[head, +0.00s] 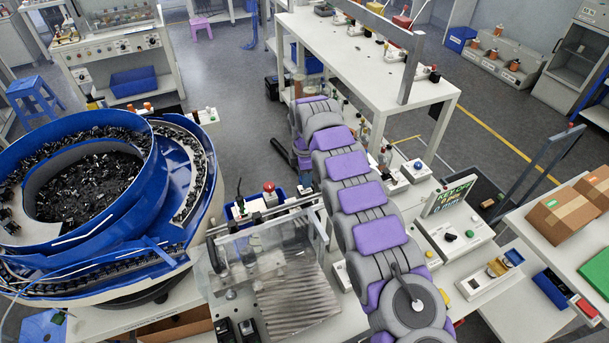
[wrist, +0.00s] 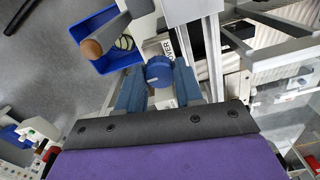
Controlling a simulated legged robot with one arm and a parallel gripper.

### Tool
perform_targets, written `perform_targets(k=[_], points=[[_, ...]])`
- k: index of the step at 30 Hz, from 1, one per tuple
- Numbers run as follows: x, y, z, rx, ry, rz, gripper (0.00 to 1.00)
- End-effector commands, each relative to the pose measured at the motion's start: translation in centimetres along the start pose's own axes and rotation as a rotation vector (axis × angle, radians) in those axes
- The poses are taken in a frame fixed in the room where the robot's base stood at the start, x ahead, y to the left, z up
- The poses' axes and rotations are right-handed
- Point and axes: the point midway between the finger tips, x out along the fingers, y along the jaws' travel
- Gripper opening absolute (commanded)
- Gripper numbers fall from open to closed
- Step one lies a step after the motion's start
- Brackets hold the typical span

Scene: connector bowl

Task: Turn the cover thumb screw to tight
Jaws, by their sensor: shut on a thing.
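The cover thumb screw (wrist: 159,71) is a round blue knob with a pale mark on its face, in the upper middle of the wrist view. A white label partly reading "OVER" is beside it. My gripper (wrist: 158,86) has its two blue-grey fingers on either side of the knob and is shut on it. The fingers hide the knob's sides. In the head view my arm reaches away over the bench, and I cannot make out the gripper or the screw there. A clear cover (head: 240,262) stands left of my arm.
A big blue bowl feeder (head: 190,205) fills the left of the head view. In the wrist view a metal post (wrist: 213,55) rises close to the right finger, and a blue bin (wrist: 118,62) and a brown-tipped handle (wrist: 91,49) are on the left. A control box (head: 450,245) is right of my arm.

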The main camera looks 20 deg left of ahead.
Motion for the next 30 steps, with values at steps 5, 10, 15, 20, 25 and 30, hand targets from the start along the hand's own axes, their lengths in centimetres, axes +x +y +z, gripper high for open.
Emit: perform_targets(k=[5, 10, 15, 20, 25, 30], points=[[-0.06, 0.14, 0.01, 0.001, 0.000, 0.004, 0.05], [-0.10, 0.19, -0.01, 0.017, 0.000, 0.004, 0.05], [-0.18, 0.23, -0.02, 0.078, 0.000, 0.004, 0.05], [-0.25, 0.29, -0.02, 0.185, 0.000, 0.005, 0.05], [-0.27, 0.30, -0.01, 0.336, 0.000, 0.005, 0.05], [-0.21, 0.26, -0.03, 0.499, -0.001, 0.003, 0.05]])
